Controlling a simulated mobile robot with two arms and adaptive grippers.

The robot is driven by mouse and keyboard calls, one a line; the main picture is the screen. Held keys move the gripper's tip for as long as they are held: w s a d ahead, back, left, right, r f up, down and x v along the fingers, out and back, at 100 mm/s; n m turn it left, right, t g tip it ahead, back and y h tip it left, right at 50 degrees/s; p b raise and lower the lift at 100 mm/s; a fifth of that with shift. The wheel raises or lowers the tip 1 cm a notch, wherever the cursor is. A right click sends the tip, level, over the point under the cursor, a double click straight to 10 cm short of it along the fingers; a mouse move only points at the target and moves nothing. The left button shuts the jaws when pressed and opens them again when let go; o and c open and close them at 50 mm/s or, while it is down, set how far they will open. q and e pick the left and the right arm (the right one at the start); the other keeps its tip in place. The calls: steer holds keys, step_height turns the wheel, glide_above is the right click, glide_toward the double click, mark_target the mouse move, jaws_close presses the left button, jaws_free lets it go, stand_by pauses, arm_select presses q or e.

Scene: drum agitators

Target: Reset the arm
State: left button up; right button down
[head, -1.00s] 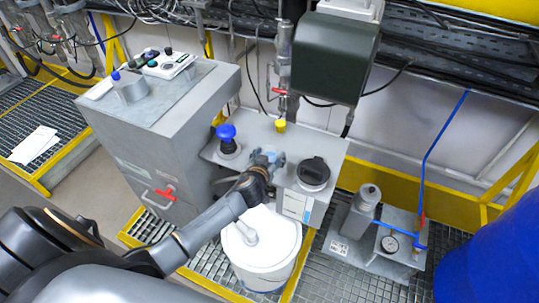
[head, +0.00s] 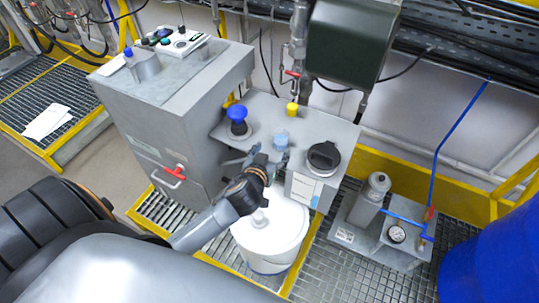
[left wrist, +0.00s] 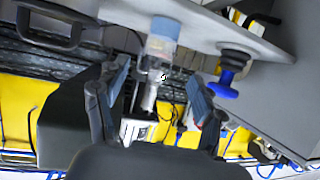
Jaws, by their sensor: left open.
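My left gripper (head: 258,158) is open and empty, above the white bucket lid and in front of the grey shelf. A small light-blue-topped piece (head: 281,138) stands at the shelf just beyond the fingers, apart from them. In the left wrist view the open fingers (left wrist: 160,88) spread to either side, and the light-blue-topped piece (left wrist: 165,27) with its clear body shows beyond them. My right gripper is not in view.
The grey shelf (head: 330,133) bears a blue knob (head: 238,120), a yellow cap (head: 292,109) and a black-lidded cup (head: 323,157). A white bucket (head: 270,240) stands below. A grey cabinet (head: 170,110) is left; a blue drum (head: 495,255) is right.

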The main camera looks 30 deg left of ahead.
arm_select(q)
steer(key=shift+v, duration=0.9)
steer(key=s+d+f+m+g+h, duration=0.1)
steer(key=s+d+g, duration=0.15)
steer(key=s, duration=0.55)
steer(key=s+d+f+m+g+h, duration=0.15)
steer(key=s+g, duration=0.25)
steer(key=s, duration=0.4)
steer(key=s+d+f+m+g+h, duration=0.1)
steer(key=s+d+m+g, duration=0.15)
steer(key=s, duration=0.45)
step_height(320, 180, down, 27)
steer(key=s+g+b, duration=0.2)
steer(key=s+a+f+g+b, duration=0.1)
steer(key=s+a+f+b, duration=0.1)
steer(key=s+f, duration=1.4)
step_height(320, 180, down, 3)
steer(key=shift+s+a+r, duration=0.1)
steer(key=shift+s+a, duration=0.3)
steer(key=shift+a, duration=0.1)
steer(key=shift+y, duration=0.25)
